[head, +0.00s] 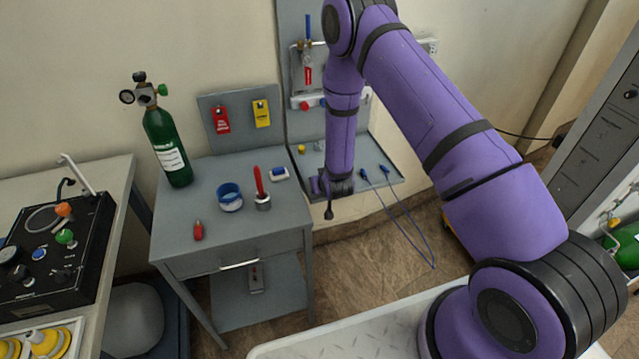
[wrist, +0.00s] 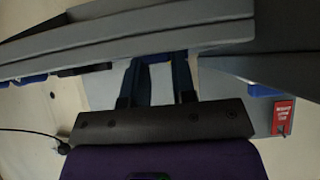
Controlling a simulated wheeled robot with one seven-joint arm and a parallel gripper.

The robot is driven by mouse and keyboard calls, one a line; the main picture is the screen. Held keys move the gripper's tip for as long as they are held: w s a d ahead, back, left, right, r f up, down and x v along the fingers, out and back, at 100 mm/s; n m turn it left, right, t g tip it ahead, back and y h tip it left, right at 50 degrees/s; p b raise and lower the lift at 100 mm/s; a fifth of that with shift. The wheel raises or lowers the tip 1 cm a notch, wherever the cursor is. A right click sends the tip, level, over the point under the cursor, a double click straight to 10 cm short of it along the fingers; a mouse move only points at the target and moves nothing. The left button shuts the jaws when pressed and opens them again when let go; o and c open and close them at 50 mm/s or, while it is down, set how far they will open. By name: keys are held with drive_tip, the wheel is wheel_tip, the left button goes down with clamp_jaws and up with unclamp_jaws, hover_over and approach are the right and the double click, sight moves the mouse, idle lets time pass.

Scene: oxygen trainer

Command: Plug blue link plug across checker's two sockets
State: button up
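In the head view my gripper (head: 333,188) is low at the left side of a grey shelf tray, and its fingertips are hard to make out. In the wrist view its two dark fingers (wrist: 160,72) are apart. A small blue piece (wrist: 155,57) shows between their tips, partly hidden by a grey edge. It may be the blue link plug, but I cannot tell whether the fingers grip it. A small white block with a blue top (head: 279,173) lies on the grey cart. I cannot tell for sure which item is the checker; its sockets are not clear.
The grey cart (head: 183,240) holds a green cylinder (head: 168,147), a blue ring-shaped roll (head: 230,197) and red tools. Two blue plugs on a blue cable (head: 405,228) lie at the tray's right and hang over its edge. A wall panel stands behind the tray.

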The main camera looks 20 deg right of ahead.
drive_tip(key=shift+r, duration=2.55)
drive_tip(key=s+r, duration=0.3)
drive_tip(key=s, duration=0.5)
drive_tip(key=s+r, duration=0.3)
drive_tip(key=s, duration=0.5)
drive_tip(key=shift+d, duration=0.1)
